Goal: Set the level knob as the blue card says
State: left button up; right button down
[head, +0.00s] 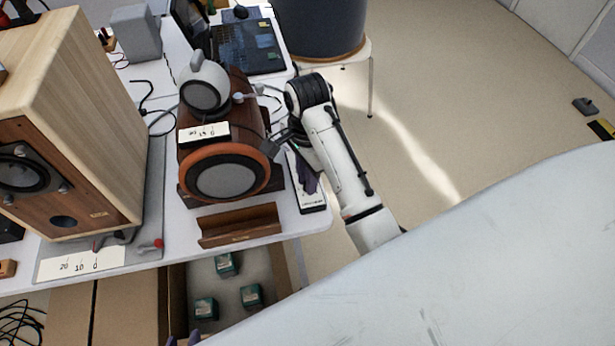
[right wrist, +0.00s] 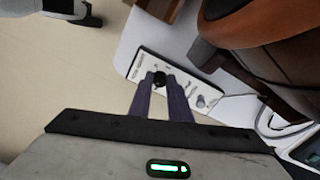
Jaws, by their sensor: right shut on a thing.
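A narrow white control panel (right wrist: 207,88) lies at the table edge; it also shows in the head view (head: 312,203). A small black knob (right wrist: 159,77) stands on it, and my right gripper (right wrist: 160,82) is shut on this knob with its purple fingers. In the head view my right gripper (head: 306,178) reaches down over the panel and hides much of it. The panel's lettering is too small to read. I cannot make out a blue card. Two purple tips of my left gripper (head: 184,340) show apart at the bottom edge of the head view.
A brown round-fronted speaker (head: 228,180) stands beside the panel, with a wooden stand (head: 240,226) in front. A large wooden speaker (head: 75,110) fills the left. Several teal boxes (head: 251,296) lie below the table. White scale cards (head: 82,263) read 20, 10, 0.

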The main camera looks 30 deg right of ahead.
jog(key=shift+r+m, duration=0.1)
jog(key=shift+m, duration=0.2)
jog(key=c, duration=1.6)
grip_release()
jog(key=shift+c, duration=0.2)
